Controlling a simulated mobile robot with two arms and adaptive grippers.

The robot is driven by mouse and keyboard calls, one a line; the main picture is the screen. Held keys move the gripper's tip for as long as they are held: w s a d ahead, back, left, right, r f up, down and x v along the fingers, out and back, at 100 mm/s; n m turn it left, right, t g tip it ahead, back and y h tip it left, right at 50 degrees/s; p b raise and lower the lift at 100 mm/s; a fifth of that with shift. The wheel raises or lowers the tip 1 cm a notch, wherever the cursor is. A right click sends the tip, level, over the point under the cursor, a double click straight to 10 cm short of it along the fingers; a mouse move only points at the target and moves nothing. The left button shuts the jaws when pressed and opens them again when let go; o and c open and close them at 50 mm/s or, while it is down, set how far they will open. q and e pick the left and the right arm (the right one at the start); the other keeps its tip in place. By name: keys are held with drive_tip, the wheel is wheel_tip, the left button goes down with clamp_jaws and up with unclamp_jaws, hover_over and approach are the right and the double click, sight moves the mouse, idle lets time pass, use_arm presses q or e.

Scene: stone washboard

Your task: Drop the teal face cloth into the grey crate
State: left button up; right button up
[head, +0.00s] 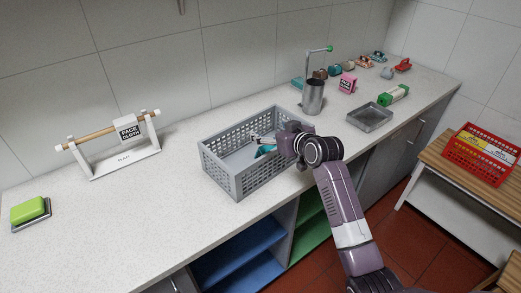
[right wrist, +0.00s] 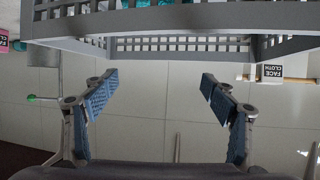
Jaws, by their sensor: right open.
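The grey crate (head: 222,178) stands on the worktop in the middle of the head view. The teal face cloth (head: 266,151) shows inside it, partly hidden by my right gripper. My right gripper (head: 256,141) is over the right part of the crate, with its fingers open. In the right wrist view the open fingers (right wrist: 158,82) have nothing between them. The crate wall (right wrist: 215,18) runs along the top there, with a bit of teal cloth (right wrist: 150,3) at the upper edge. My left gripper is not in view.
A holder with a wooden bar and a FACE CLOTH label (head: 130,128) stands left of the crate. A green block on a dish (head: 30,209) is at far left. A metal cup (head: 313,97) and a metal tray (head: 370,117) are to the right.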

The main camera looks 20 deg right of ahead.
drive_tip(key=v, duration=1)
drive_tip(key=shift+s, duration=0.35)
drive_tip(key=shift+r, duration=0.1)
